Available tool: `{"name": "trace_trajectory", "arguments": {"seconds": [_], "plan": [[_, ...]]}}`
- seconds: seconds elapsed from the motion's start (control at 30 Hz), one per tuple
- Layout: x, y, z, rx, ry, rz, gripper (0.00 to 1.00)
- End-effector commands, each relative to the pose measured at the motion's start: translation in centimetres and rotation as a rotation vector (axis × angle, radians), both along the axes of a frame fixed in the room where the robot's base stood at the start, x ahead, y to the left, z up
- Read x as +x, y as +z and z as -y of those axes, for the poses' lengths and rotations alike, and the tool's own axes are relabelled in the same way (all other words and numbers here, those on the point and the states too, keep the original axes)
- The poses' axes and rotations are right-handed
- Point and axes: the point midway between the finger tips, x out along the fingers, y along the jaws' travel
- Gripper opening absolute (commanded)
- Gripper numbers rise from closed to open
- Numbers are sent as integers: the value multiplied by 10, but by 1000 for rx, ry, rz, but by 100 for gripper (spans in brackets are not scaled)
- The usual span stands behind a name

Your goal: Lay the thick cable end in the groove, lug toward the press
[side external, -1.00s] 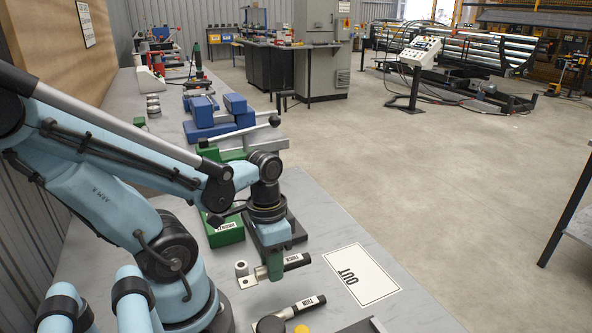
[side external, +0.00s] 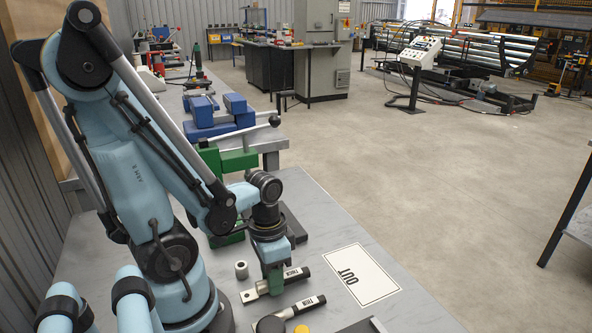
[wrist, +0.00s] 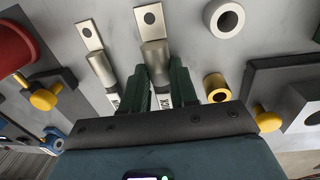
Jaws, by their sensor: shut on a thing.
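The thick cable end, a black stub with a white THICK label (side external: 297,272) and a flat metal lug (side external: 249,295), is between the fingers of my gripper (side external: 273,283). In the wrist view my green fingers (wrist: 161,88) are shut on it, and its holed lug (wrist: 150,18) points away from my wrist. In the side view the lug points left. I cannot tell whether the cable touches the bench. The green press (side external: 235,160) with a long lever stands behind my gripper, partly hidden by my arm. I cannot make out the groove.
The thin cable end (side external: 310,303) lies close beside the thick one; its lug (wrist: 88,35) shows in the wrist view. A grey ring (side external: 241,270) stands near the thick lug. A yellow ring (wrist: 217,88) is right of my fingers. An OUT sheet (side external: 375,275) lies clear to the right.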

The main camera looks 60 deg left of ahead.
Motion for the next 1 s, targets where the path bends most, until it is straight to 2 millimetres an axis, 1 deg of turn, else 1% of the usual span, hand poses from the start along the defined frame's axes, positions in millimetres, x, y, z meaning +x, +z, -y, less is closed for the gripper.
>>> {"name": "trace_trajectory", "arguments": {"seconds": [0.23, 0.27, 0.4, 0.43, 0.77, 1.0], "plan": [[1, -4, 0, 0, 0, 0, 0], [1, -4, 0, 0, 0, 0, 30], [0, -4, 0, 0, 0, 0, 51], [0, -4, 0, 0, 0, 0, 54], [0, -3, 0, 0, 0, 0, 54], [1, 5, -1, 0, 0, 0, 54]]}}
